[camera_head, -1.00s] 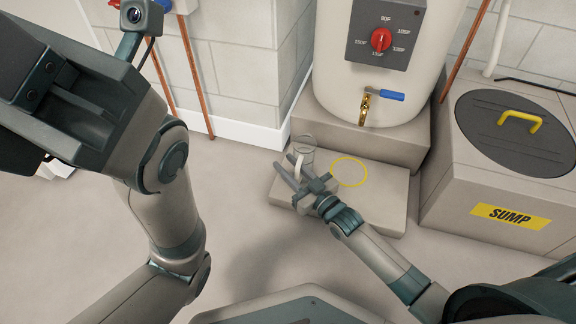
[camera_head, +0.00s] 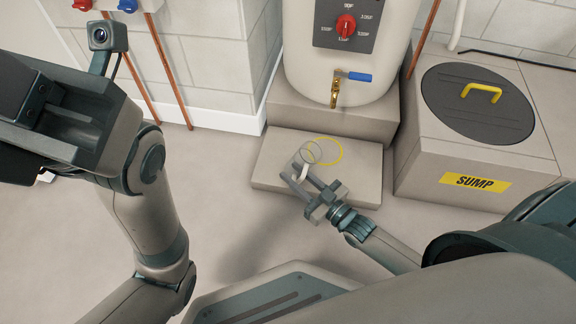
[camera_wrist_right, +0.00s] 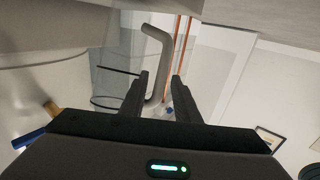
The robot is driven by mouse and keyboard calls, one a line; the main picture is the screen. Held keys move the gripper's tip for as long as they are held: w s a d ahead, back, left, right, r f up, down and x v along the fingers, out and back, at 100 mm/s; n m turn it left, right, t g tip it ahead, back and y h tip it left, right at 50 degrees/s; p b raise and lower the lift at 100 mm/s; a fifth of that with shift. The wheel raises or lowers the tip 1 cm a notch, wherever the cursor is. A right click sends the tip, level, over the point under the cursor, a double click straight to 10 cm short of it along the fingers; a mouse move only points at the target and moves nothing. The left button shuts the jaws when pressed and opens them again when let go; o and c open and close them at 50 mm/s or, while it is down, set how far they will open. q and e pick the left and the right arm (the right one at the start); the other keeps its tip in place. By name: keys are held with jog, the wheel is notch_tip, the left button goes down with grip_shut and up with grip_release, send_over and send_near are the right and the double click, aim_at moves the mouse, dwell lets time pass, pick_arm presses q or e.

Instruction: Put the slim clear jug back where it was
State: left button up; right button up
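The slim clear jug (camera_head: 311,152) is see-through, with a pale handle. In the head view it appears over the low slab, overlapping the left part of the yellow ring (camera_head: 336,160); I cannot tell whether its base touches the slab. My left wrist and hand are at the left edge of the head view; the fingertips cannot be made out.
The low slab (camera_head: 362,186) stands before a block (camera_head: 372,125) bearing a white tank (camera_head: 372,70). Its brass tap (camera_head: 335,92) with blue lever overhangs near the ring. The sump box (camera_head: 430,178) stands at right. Bare floor (camera_head: 225,215) lies to the left.

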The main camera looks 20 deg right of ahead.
dwell(0.4)
jog(key=shift+o, duration=1.2)
jog(key=o, duration=1.6)
jog(key=shift+s, duration=0.1)
